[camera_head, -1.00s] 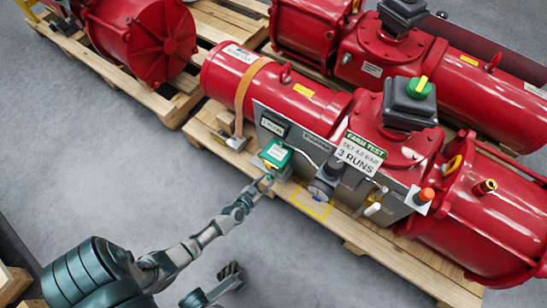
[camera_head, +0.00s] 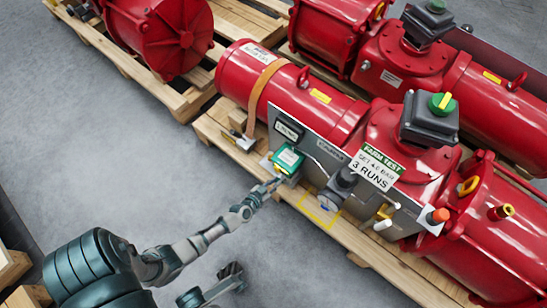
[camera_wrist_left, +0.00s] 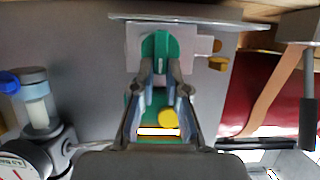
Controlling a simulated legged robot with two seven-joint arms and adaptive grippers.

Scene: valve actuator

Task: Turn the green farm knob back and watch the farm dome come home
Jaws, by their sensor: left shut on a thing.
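The green farm knob (camera_wrist_left: 160,48) stands upright between my left gripper's fingertips (camera_wrist_left: 160,70) in the left wrist view. The left gripper is shut on it. In the head view my left gripper (camera_head: 277,184) reaches the front panel (camera_head: 318,150) just below the green-framed box (camera_head: 288,159); the knob itself is hard to make out there. The farm dome, a green cap with a yellow bar (camera_head: 443,103), sits on a dark box on the red actuator. Its bar is tilted.
A farm test sign (camera_head: 377,167) and a dark regulator (camera_head: 345,181) are right of my left gripper. An orange button (camera_head: 438,215) is further right. A yellow square (camera_head: 321,210) marks the wooden pallet (camera_head: 375,262). Bare grey floor lies in front.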

